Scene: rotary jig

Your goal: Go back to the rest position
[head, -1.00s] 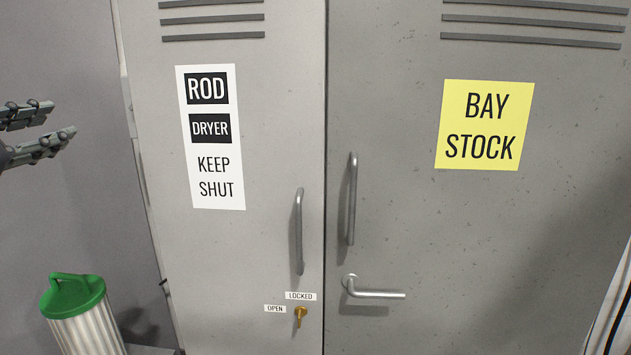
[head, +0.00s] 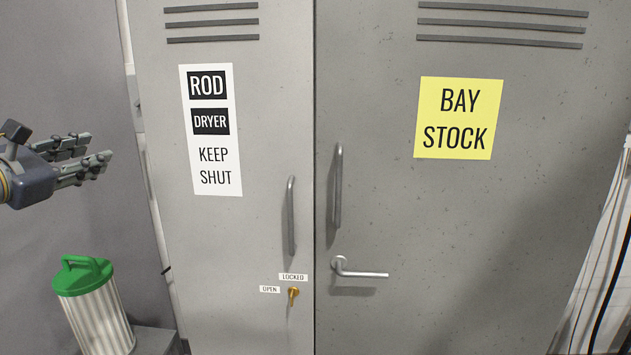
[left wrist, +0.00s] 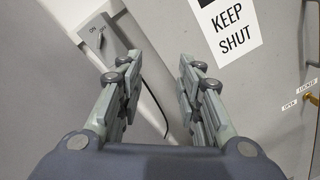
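My left gripper (head: 98,147) shows at the left edge of the head view, in front of the grey wall and left of the rod dryer door. In the left wrist view its two fingers (left wrist: 158,68) stand apart with nothing between them, so it is open and empty. It touches nothing that I can see. My right gripper is in neither view.
The rod dryer door (head: 245,120) and bay stock door (head: 470,230) look shut. A green-lidded bin (head: 83,277) stands lower left. The left wrist view shows an ON/OFF switch box (left wrist: 88,30).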

